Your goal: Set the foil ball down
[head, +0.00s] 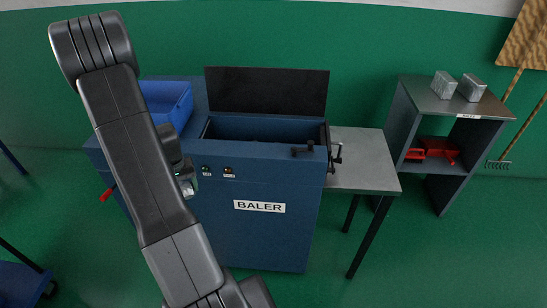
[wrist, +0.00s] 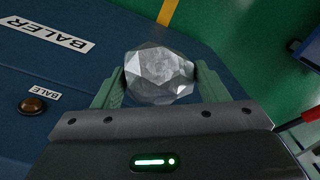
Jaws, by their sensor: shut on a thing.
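The foil ball (wrist: 158,75) is a silver, faceted lump. In the wrist view my gripper (wrist: 155,88) is shut on it, with one green finger on each side. The ball is held in the air beside the front of the blue baler. In the head view my arm crosses the left part of the picture and hides most of my gripper (head: 187,188) and the ball.
The blue baler (head: 300,225) stands in the middle with its dark lid (head: 268,92) raised. A blue bin (head: 168,100) sits at its left. A grey side table (head: 362,170) is bare. A shelf (head: 440,100) at right holds two silver blocks (head: 458,86) and red items (head: 432,149).

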